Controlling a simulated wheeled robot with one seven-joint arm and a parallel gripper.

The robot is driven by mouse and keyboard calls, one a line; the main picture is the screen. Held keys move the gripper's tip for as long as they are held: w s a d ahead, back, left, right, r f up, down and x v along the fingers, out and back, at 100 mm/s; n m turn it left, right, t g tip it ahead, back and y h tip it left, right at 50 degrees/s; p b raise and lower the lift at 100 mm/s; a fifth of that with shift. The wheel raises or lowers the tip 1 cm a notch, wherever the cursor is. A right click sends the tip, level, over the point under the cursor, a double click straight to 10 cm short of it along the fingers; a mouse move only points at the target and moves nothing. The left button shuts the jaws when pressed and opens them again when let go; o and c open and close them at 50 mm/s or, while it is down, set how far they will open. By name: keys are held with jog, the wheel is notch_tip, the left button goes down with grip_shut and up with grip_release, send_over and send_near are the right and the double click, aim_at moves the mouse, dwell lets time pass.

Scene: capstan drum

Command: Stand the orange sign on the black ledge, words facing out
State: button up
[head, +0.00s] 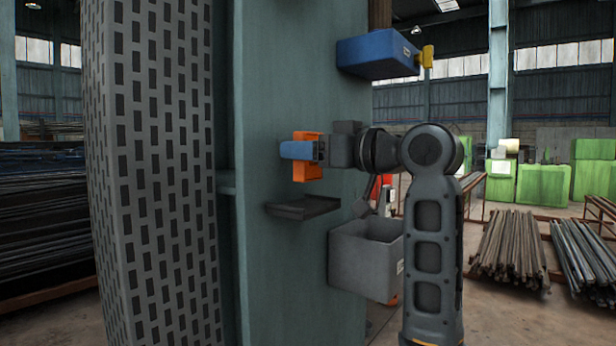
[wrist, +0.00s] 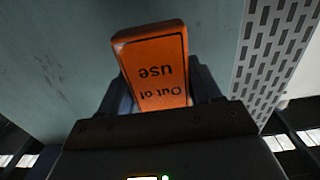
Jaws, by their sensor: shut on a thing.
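The orange sign (head: 309,172) is a small block held in my gripper (head: 300,151), in front of the teal panel and above the black ledge (head: 303,207). The ledge is not seen in the wrist view.
A grey open bin (head: 364,262) hangs on the panel below and right of the ledge. A blue box (head: 378,54) with a yellow part is mounted higher up. The perforated grey drum (head: 155,180) stands to the left. Metal bars (head: 510,247) lie at the right.

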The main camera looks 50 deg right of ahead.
aim_at(314, 172)
jog(key=shift+f+b, duration=0.45)
jog(key=shift+f, duration=1.55)
jog(key=shift+f, duration=0.1)
jog(key=o, duration=1.1)
jog(key=shift+r, duration=0.2)
jog(key=s+b, duration=0.3)
jog(key=s, duration=0.9)
jog(key=shift+d+b, duration=0.2)
jog(key=shift+b, duration=0.2)
jog(key=shift+f, duration=0.1)
